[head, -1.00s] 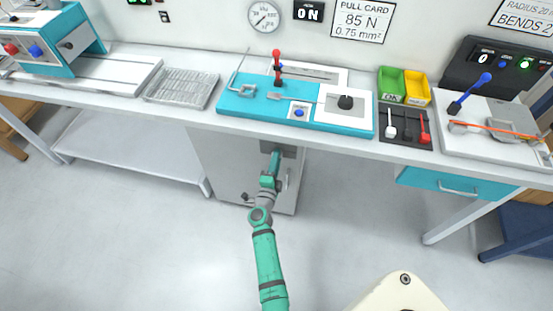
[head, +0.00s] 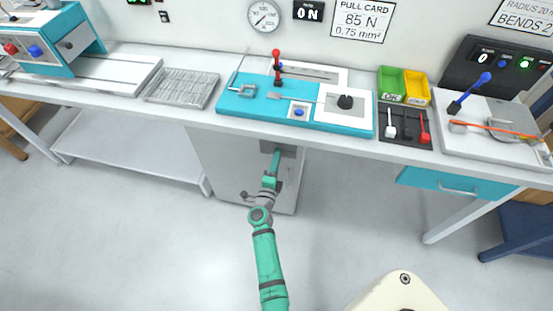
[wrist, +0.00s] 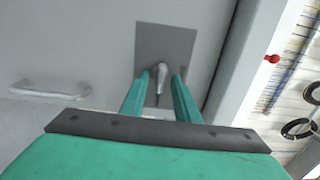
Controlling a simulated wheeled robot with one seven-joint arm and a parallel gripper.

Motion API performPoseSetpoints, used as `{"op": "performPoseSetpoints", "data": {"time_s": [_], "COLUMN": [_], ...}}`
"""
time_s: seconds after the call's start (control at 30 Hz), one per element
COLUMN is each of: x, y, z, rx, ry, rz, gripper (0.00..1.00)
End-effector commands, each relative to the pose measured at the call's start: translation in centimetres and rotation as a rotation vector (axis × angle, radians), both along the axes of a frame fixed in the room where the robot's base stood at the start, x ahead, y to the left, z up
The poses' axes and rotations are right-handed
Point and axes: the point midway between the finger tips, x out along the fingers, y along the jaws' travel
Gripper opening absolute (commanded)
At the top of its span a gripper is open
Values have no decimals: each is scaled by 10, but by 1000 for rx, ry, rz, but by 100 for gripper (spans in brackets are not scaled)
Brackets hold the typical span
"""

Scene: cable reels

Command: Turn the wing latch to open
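The wing latch (wrist: 160,77) is a small grey knob with a narrow wing. It sits on a dark square plate (wrist: 178,50) on the grey cabinet door (wrist: 70,45). My gripper (wrist: 163,75) reaches in from below in the wrist view, its two teal fingers on either side of the latch. A gap shows on the right of the latch; I cannot tell whether the left finger touches it. In the head view my gripper (head: 276,154) is at the upper part of the cabinet, under the bench, and hides the latch.
A bar handle (wrist: 50,91) is on the same door. The bench top (head: 222,120) overhangs the cabinet and carries a teal fixture (head: 245,107), trays and bins. The floor around the cabinet is clear.

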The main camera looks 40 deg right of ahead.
Motion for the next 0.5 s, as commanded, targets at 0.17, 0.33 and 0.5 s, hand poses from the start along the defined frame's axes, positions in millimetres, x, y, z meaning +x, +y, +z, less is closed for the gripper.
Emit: {"op": "performPoseSetpoints", "data": {"time_s": [0.17, 0.33, 0.5], "x": [0, -3, -19], "y": [0, 5, 23], "z": [0, 0, -1], "rx": [-1, -1, -1], "ry": [1, 1, 3], "rz": [0, 2, 3], "gripper": [28, 28, 28]}}
